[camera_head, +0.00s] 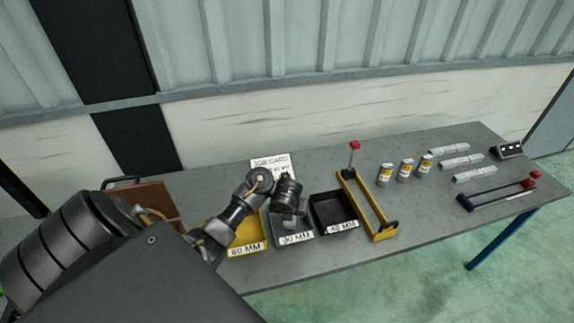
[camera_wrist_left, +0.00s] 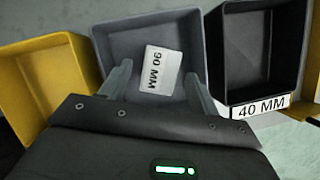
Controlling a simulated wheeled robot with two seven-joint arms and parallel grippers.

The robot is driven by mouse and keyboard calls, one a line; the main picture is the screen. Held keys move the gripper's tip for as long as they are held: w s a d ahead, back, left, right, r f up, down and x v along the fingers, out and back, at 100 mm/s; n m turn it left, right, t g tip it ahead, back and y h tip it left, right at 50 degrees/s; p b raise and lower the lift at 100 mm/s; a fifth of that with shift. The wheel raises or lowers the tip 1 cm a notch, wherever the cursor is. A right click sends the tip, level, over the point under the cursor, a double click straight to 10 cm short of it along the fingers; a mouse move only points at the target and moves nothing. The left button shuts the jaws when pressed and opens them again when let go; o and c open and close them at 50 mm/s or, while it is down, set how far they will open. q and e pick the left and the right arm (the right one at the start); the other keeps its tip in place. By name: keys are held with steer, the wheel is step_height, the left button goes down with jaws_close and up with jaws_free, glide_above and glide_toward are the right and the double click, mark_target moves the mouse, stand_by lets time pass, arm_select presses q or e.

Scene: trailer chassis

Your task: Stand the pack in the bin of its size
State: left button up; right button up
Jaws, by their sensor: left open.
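In the left wrist view, a small white pack (camera_wrist_left: 160,68) is inside the grey bin (camera_wrist_left: 112,38). Its label appears to read 90 MM, turned sideways; whether it stands or lies is unclear. My left gripper (camera_wrist_left: 158,80) is open, with one finger on each side of the pack; contact cannot be told. In the head view, my left gripper (camera_head: 290,217) is over the grey bin (camera_head: 294,240), whose front label seems to read 90 MM, and hides its inside. The yellow 60 MM bin (camera_head: 247,247) is left of it, the black 40 MM bin (camera_head: 333,209) right. My right gripper is not in view.
A job card (camera_head: 270,166) stands behind the bins, and a brown box (camera_head: 150,198) is at the left. A yellow frame tool (camera_head: 370,207) is close right of the black bin.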

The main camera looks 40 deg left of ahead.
arm_select(q)
steer(key=shift+s+d+r, duration=0.15)
steer(key=shift+s+r, duration=0.05)
steer(key=shift+r, duration=0.15)
steer(key=shift+w+d+r, duration=0.15)
steer(key=shift+d+r, duration=0.15)
steer(key=shift+r, duration=0.5)
steer(key=shift+s+r, duration=0.2)
steer(key=shift+r, duration=0.05)
steer(key=shift+s+r, duration=0.1)
steer(key=shift+s, duration=0.25)
steer(key=shift+v, duration=2.45)
steer(key=shift+a, duration=0.15)
